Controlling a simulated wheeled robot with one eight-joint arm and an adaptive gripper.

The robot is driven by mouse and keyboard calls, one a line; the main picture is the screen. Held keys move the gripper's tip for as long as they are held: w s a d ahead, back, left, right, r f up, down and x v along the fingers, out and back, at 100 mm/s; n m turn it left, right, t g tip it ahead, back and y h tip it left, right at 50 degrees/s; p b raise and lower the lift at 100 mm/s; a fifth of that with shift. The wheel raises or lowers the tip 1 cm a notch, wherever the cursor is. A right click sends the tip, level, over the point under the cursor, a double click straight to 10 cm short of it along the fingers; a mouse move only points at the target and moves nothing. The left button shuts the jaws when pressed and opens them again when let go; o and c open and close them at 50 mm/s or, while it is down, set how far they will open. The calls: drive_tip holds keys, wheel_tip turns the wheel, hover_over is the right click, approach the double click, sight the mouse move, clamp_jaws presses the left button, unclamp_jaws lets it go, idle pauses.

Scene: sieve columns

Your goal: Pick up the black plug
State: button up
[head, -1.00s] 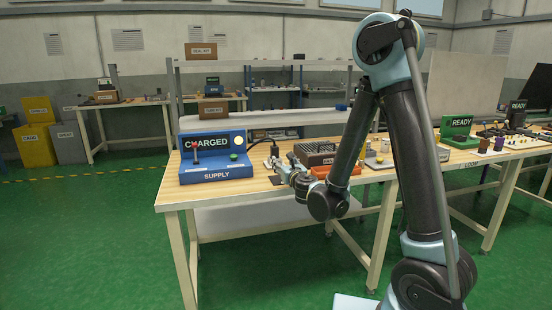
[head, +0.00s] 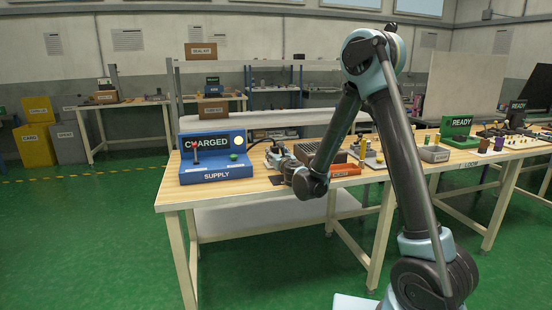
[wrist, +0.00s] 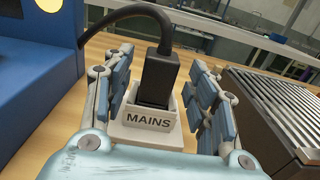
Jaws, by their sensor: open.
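The black plug (wrist: 158,78) stands upright in a pale socket block labelled MAINS (wrist: 147,122) in the wrist view. A black cable runs from its top to the left, toward the blue unit. My gripper (wrist: 160,92) is open, with one finger on each side of the plug and socket, and gaps show on both sides. In the head view my gripper (head: 277,158) is low over the table beside the blue supply unit (head: 216,172); the plug is hard to make out there.
The blue unit, labelled CHARGED and SUPPLY, stands close on the left. A dark ribbed box (wrist: 270,115) stands close on the right. An orange tray (head: 345,170) lies further right on the wooden table (head: 215,190).

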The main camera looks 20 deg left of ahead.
drive_tip(key=x, duration=0.2)
drive_tip(key=shift+w+a, duration=0.15)
drive_tip(key=shift+w, duration=0.1)
drive_tip(key=c, duration=1.1)
drive_tip(key=shift+r, duration=0.15)
drive_tip(key=shift+c, duration=0.2)
wheel_tip(320, 180, up, 9)
drive_tip(key=shift+f, duration=0.25)
drive_tip(key=shift+s+r, duration=0.15)
drive_tip(key=shift+r, duration=0.2)
